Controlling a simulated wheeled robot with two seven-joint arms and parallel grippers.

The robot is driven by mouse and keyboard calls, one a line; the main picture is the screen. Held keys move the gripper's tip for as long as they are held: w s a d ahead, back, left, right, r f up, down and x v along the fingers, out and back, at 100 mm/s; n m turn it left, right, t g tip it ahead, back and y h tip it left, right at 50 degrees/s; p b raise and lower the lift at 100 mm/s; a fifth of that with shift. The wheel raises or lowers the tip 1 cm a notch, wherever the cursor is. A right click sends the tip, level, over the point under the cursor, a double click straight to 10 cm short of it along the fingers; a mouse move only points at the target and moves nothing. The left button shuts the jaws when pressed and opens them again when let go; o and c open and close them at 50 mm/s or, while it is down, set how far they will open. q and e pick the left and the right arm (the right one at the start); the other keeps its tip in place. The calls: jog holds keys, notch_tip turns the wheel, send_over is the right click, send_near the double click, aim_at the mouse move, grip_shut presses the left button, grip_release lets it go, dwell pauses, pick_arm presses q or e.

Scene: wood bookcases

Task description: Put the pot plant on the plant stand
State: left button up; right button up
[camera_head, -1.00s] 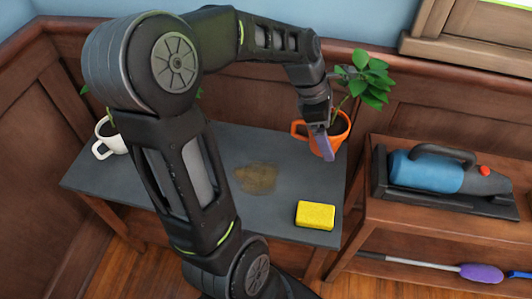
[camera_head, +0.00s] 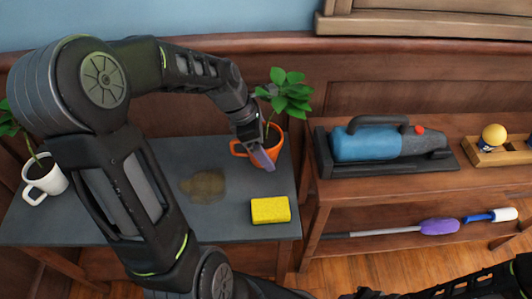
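A green pot plant in an orange mug-like pot (camera_head: 271,151) stands upright at the right end of a grey tabletop. A second plant, in a white mug-like pot (camera_head: 43,181), is at the table's left end, partly hidden by my arm. My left gripper (camera_head: 262,150) reaches down to the orange pot's rim. One purple fingertip shows in front of the pot; the other finger is hidden, so I cannot tell whether it grips. I cannot make out a plant stand in this view. My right gripper is out of view; only part of that arm shows at the bottom right.
A yellow sponge (camera_head: 270,209) and a brown stain (camera_head: 202,186) are on the grey table (camera_head: 225,225). A wooden shelf unit (camera_head: 475,185) on the right holds a blue handheld vacuum (camera_head: 368,144), a yellow ball (camera_head: 493,135) and a purple duster (camera_head: 438,226). The wall stands behind.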

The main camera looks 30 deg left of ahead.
pick_arm(q)
jog(key=shift+f, duration=1.3)
jog(key=shift+f, duration=0.15)
jog(key=o, duration=1.8)
jog(key=shift+o, duration=0.2)
jog(key=p+v, duration=0.2)
jog(key=v, duration=1)
